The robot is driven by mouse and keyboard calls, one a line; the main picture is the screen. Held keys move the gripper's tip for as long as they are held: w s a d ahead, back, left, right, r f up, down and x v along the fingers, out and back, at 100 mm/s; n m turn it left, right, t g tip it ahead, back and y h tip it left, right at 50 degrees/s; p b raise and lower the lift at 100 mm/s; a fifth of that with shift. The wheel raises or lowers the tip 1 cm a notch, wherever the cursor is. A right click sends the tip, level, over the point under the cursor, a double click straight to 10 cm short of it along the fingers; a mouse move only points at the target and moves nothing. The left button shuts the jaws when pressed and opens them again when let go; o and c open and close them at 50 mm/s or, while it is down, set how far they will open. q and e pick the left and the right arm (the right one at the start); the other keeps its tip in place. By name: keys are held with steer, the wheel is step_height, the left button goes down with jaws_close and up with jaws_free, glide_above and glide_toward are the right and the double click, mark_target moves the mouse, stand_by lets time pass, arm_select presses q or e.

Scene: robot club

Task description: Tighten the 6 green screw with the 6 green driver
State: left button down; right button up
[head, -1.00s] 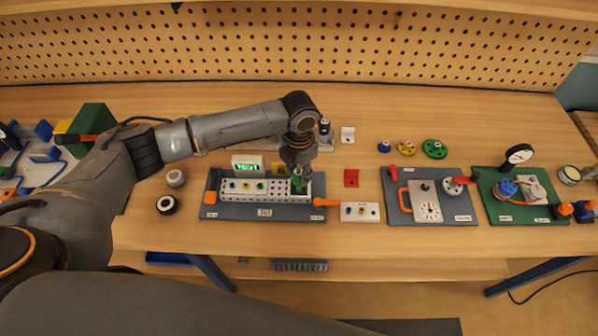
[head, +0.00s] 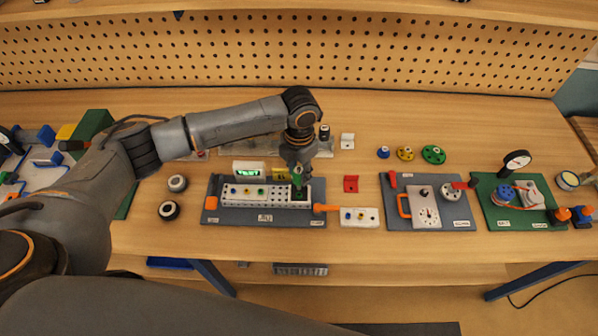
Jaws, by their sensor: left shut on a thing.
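My left gripper (head: 299,166) reaches in from the left and points down over the right end of a white perforated beam (head: 252,201) on a grey board (head: 234,216). It is shut on the green driver (head: 298,180), most of which the fingers hide. The green screw cannot be made out under the driver, so I cannot tell whether tip and screw touch. My right gripper is not in view.
A dial board (head: 460,211) and a green board (head: 502,216) stand further right.

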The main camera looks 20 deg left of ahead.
arm_select(q)
steer(key=shift+r, duration=1.8)
